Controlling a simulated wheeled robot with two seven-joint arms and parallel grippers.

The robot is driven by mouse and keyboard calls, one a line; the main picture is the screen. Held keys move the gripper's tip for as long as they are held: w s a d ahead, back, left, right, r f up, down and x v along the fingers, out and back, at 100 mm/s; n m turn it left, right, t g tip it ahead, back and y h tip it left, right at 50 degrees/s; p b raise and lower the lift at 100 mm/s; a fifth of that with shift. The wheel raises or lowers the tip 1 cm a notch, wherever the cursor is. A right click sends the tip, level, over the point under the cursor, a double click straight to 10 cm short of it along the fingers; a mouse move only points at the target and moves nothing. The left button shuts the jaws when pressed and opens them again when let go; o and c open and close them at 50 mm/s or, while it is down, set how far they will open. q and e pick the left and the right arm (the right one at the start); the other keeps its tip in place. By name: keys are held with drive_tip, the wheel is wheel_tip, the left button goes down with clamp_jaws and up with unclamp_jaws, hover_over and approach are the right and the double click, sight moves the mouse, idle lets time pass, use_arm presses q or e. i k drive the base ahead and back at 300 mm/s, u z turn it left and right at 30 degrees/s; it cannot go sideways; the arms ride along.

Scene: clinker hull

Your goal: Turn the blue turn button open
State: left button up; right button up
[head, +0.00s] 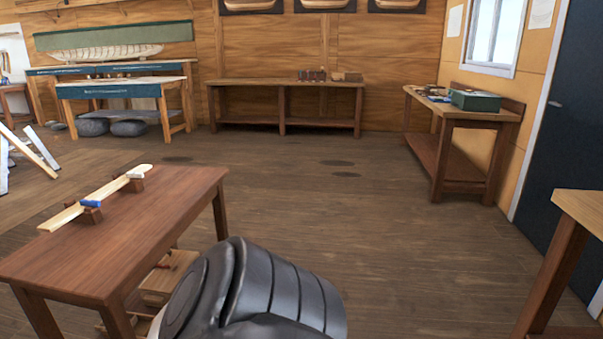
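I cannot make out a blue turn button with certainty. A dark arm link of mine fills the bottom middle, in front of part of the floor and the table's underside. Neither gripper shows, so I cannot see either one near any object.
The brown table (150,229) stands close at the left, with a wooden box (168,278) beneath it. A workbench (446,119) with a green box (475,101) stands at the right by a dark door (575,150). A table corner (583,208) juts in at right. The middle floor is clear.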

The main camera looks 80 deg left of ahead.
sight(89, 202)
drive_tip(key=u, duration=3.8)
drive_tip(key=i, duration=0.8)
drive_tip(key=u, duration=0.15)
